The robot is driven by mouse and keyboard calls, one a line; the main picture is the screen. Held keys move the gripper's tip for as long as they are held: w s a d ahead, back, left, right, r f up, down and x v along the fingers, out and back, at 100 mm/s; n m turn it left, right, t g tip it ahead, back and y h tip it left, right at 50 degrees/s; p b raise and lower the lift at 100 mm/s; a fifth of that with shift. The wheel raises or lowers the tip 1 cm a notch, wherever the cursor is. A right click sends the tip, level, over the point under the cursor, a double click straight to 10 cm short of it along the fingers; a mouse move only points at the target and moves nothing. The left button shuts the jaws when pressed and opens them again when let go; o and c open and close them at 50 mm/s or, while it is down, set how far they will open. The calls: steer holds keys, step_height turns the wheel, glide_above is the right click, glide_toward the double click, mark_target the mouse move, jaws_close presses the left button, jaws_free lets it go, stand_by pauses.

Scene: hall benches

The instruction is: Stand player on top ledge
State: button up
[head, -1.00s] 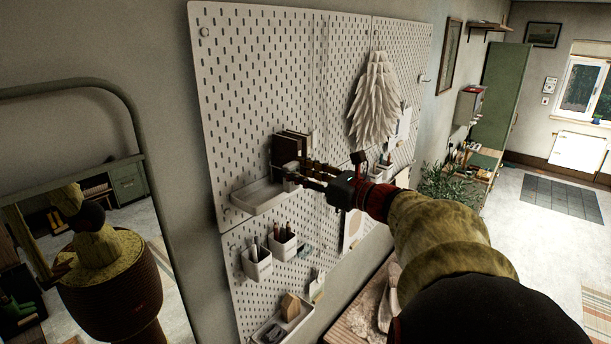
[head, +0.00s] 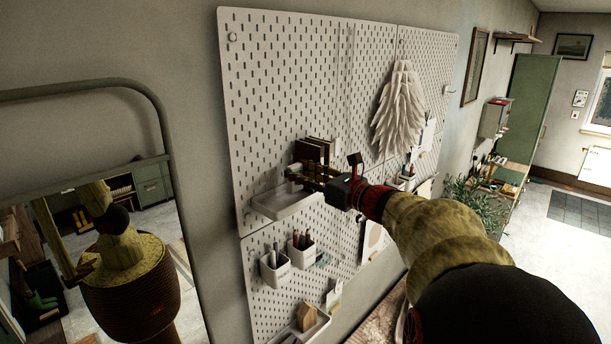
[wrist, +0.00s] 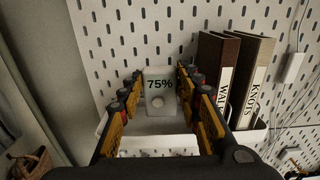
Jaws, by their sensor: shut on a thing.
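The player (wrist: 159,88) is a small pale box with a "75%" display and a round knob. In the wrist view it stands upright between the fingers of my gripper (wrist: 160,92), which is shut on it. In the head view my gripper (head: 306,178) reaches in from the right, over the top ledge (head: 280,207), a white tray on the pegboard. The ledge also shows below the player in the wrist view (wrist: 158,144). I cannot tell whether the player's base touches the ledge. The player is mostly hidden in the head view.
The pegboard (head: 285,80) rises behind. Pen cups (head: 275,268) hang below. A mirror (head: 150,200) stands left. The ledge's left part is clear.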

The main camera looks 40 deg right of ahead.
mark_target(299, 184)
steer(key=shift+s+f+b, duration=0.1)
steer(key=shift+f+b, duration=1.2)
steer(key=shift+f, duration=0.5)
steer(key=o, duration=1.4)
steer(key=shift+c, duration=0.2)
steer(key=s+d, duration=0.1)
steer(key=s, duration=1.1)
steer(key=shift+d, duration=0.35)
steer(key=shift+w, duration=0.1)
